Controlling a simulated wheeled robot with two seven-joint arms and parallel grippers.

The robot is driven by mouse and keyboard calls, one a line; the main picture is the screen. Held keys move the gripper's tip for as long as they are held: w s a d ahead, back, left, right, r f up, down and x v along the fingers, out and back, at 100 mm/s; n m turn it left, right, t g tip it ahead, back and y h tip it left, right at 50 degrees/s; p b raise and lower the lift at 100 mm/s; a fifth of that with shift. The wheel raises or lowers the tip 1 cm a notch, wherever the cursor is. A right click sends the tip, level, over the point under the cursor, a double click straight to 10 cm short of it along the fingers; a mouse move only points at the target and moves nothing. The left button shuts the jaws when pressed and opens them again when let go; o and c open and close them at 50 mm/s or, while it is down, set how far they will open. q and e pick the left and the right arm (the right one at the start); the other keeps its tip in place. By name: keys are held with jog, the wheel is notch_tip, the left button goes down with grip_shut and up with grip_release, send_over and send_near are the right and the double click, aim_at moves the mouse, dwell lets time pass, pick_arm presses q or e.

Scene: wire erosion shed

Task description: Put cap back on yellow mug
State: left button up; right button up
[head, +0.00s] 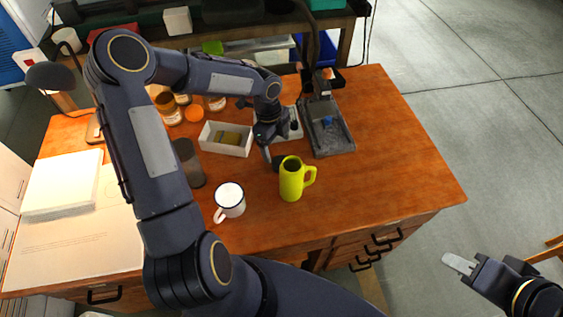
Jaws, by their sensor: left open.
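The yellow-green mug (291,181) stands upright near the front of the wooden desk, its handle to the right. Its top is uncovered and its inside looks dark. My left gripper (279,148) is open, just behind and slightly left of the mug. A small dark piece (278,162) shows by its fingertips; I cannot tell whether it is the cap or part of the gripper. No cap can be clearly made out. My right gripper (460,265) is off the desk over the floor at the lower right; its opening is unclear.
A white mug (230,200) stands left of the yellow-green mug. Behind are a dark cylinder (188,163), a white box (226,138), orange-brown jars (168,108), an orange disc (194,113) and a grey tray (329,133). The desk's right side (400,160) is clear.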

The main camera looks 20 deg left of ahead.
aim_at(281, 159)
pick_arm(q)
jog(key=shift+d+f, duration=0.15)
jog(key=shift+f, duration=0.75)
jog(key=shift+s+d+f+p, duration=0.1)
jog(key=shift+d+f+p, duration=0.1)
jog(key=shift+f, duration=0.65)
jog(key=shift+w+d+f+p, duration=0.15)
jog(key=shift+d+f, duration=0.1)
jog(key=shift+f, duration=0.55)
jog(key=shift+s+d+f+p, duration=0.15)
jog(key=shift+d+f+p, duration=0.05)
jog(key=shift+f, duration=0.65)
jog(key=c, duration=1.1)
